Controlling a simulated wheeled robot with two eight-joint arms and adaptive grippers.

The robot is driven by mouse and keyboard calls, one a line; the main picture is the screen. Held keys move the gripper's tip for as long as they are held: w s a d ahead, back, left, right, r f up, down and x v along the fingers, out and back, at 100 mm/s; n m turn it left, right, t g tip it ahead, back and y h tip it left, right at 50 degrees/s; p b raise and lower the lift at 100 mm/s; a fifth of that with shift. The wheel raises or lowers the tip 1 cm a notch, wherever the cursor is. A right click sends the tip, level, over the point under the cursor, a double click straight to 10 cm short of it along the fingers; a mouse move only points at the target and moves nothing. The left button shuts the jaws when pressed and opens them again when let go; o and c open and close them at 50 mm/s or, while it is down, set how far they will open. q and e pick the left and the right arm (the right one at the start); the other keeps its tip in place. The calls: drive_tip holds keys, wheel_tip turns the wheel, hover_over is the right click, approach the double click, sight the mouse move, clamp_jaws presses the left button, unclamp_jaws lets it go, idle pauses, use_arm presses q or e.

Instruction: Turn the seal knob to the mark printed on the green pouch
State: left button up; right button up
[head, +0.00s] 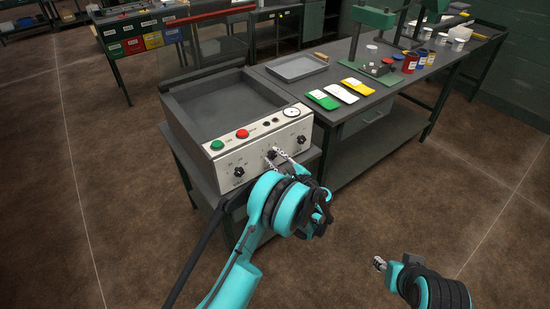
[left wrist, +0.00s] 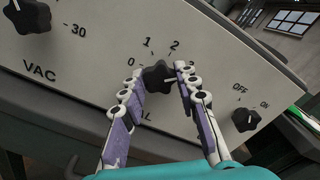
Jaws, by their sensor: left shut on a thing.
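The seal knob (left wrist: 158,77) is a black lobed knob, the middle one on the machine's pale front panel. My left gripper (left wrist: 160,72) has one finger on each side of it and is shut on it. In the head view the left gripper (head: 282,158) partly covers this knob. The green pouch (head: 323,99) lies on the bench with a pale label whose mark is too small to read. My right gripper (head: 379,263) is over the floor, away from the machine.
The VAC knob (left wrist: 27,16) is left of the seal knob, and the OFF/ON knob (left wrist: 246,120) is right. A green button (head: 217,145) and a red button (head: 242,133) sit above. A white pouch (head: 341,92) and a yellow pouch (head: 357,86) lie beside the green one.

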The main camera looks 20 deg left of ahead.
idle(0.5)
use_arm(q)
drive_tip(key=o, duration=1.2)
drive_tip(key=shift+c, duration=0.2)
drive_tip(key=v, duration=1.2)
